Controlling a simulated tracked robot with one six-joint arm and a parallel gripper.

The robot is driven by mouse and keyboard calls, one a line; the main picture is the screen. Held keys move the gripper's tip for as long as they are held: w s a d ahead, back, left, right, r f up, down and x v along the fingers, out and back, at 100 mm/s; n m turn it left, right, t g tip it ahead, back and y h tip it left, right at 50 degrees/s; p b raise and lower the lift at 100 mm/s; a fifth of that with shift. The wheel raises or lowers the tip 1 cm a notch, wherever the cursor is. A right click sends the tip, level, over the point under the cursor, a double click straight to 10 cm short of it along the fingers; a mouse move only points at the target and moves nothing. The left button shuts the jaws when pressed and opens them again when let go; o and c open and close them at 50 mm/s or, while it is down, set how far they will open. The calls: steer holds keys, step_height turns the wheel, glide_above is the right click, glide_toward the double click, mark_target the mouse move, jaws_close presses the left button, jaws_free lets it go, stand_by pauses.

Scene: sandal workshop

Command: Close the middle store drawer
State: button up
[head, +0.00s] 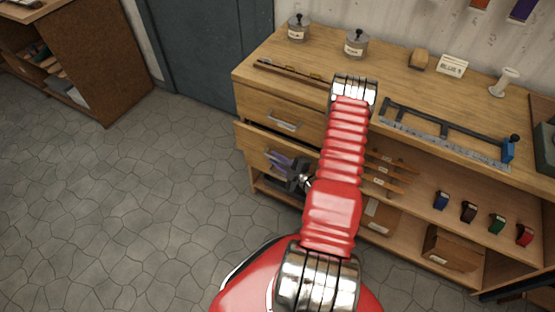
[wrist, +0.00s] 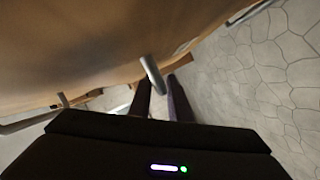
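The middle store drawer (head: 250,142) is the wooden drawer under the top one at the left of the bench. Its front stands out a little from the cabinet, so it is partly open. My gripper (head: 273,159) is low in front of this drawer and hides much of it, along with my red arm. In the wrist view, a metal bar handle (wrist: 152,75) on a wooden front reaches the tips of my gripper (wrist: 160,88). The two dark fingers are apart, with the handle's end between or just before them. I cannot tell whether they touch it.
The top drawer (head: 262,112) is shut, with a metal handle (head: 283,121). The stone floor (head: 130,200) at left is clear.

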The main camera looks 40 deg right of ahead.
jaws_close()
steer(key=shift+w, duration=0.1)
stand_by(0.4)
